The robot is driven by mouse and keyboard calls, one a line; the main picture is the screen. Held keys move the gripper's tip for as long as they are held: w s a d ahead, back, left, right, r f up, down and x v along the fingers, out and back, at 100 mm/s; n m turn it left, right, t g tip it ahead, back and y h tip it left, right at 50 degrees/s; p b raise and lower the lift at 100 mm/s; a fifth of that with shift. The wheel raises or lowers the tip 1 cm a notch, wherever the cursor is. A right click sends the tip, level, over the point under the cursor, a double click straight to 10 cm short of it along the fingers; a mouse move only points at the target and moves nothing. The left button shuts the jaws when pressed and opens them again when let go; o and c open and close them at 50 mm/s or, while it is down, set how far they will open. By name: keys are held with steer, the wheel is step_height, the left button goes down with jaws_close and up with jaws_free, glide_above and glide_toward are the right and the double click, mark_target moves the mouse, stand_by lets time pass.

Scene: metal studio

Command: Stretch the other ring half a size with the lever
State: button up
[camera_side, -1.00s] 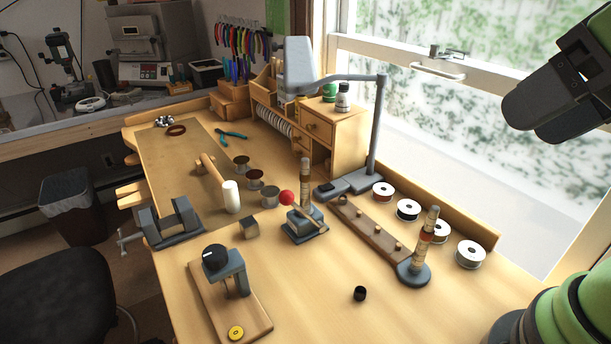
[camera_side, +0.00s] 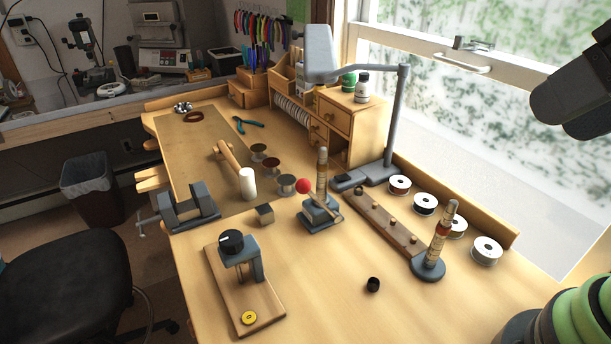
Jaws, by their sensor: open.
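The stretcher (camera_side: 318,214) stands mid-bench on a grey base, with an upright banded post (camera_side: 322,172). Its lever ends in a red ball (camera_side: 303,186), on the left of the post. I cannot tell whether a ring sits on the post. A small dark ring-like piece (camera_side: 373,284) lies alone on the bench in front. Another dark one (camera_side: 358,191) is at the far end of the wooden peg board (camera_side: 374,216). A tapered mandrel (camera_side: 441,236) with a reddish band stands at the board's near end. My gripper (camera_side: 566,106) is high at the upper right, cut by the frame, open and away from everything.
A press on a wooden board (camera_side: 239,285) with a yellow disc (camera_side: 249,317) stands at the front left. A vise (camera_side: 190,207), a mallet (camera_side: 240,172) and a small block (camera_side: 265,213) are behind it. A lamp (camera_side: 392,125) and wire spools (camera_side: 425,204) line the window side.

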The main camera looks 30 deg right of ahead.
steer(key=shift+c, duration=0.2)
stand_by(0.3)
steer(key=n+g+h, duration=0.2)
steer(key=n+g, duration=0.4)
steer(key=n, duration=1.3)
glide_above(304, 180)
steer(key=f, duration=1.2)
steer(key=shift+s, duration=0.3)
steer(key=shift+f, duration=0.7)
steer(key=f, duration=0.9)
steer(key=shift+w, duration=0.4)
steer(key=shift+c, duration=0.2)
